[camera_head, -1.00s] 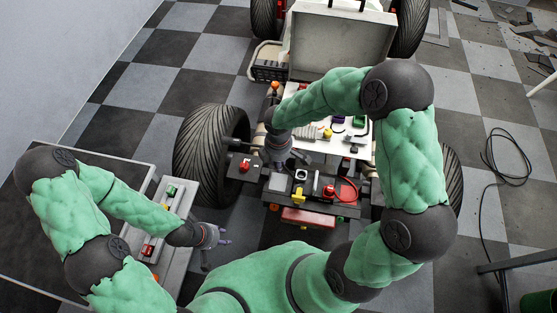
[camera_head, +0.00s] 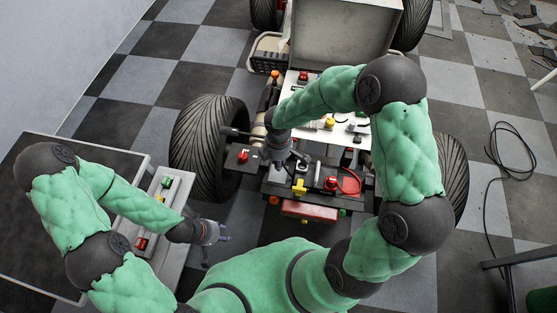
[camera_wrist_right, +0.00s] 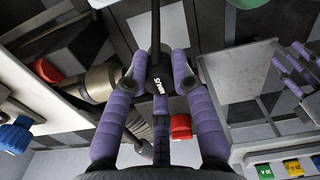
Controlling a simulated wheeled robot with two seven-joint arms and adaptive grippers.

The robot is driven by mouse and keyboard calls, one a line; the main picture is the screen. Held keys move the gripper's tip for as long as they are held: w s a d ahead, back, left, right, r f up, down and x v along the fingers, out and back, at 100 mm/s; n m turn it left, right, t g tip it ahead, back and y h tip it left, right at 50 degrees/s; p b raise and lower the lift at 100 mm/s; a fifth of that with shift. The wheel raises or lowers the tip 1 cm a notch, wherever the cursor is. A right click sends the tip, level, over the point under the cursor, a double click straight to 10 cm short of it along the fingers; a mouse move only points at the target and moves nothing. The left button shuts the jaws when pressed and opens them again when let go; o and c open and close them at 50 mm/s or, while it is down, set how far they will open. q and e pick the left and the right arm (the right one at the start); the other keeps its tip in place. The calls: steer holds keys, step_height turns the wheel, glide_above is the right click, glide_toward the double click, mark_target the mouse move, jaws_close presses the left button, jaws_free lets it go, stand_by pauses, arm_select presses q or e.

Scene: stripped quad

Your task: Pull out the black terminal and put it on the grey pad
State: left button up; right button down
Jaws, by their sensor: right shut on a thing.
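The black terminal (camera_wrist_right: 157,85), marked MINUS, is between the purple fingers of my right gripper (camera_wrist_right: 158,72) in the right wrist view. The gripper is shut on it, and a black cable runs up from it. In the head view my right gripper (camera_head: 280,167) is low over the front of the stripped quad and largely hides the terminal. My left gripper (camera_head: 215,238) is open and empty, beside the cart at the left. I cannot pick out the grey pad for certain.
A black shelf at the quad's front carries a yellow part (camera_head: 299,187) and a red terminal (camera_head: 331,183) with a red cable. A red knob (camera_head: 243,155) stands left of my right gripper. The cart (camera_head: 157,215) holds coloured parts. Large tyres (camera_head: 205,140) flank the quad.

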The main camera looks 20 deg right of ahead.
steer(key=shift+f+b, duration=1.3)
steer(key=shift+f, duration=0.6)
steer(key=shift+f+b, duration=0.4)
steer(key=shift+f, duration=0.15)
steer(key=c, duration=1)
jaws_free()
steer(key=shift+o, duration=0.2)
steer(key=shift+r, duration=0.15)
step_height(320, 180, up, 12)
steer(key=shift+f, duration=0.1)
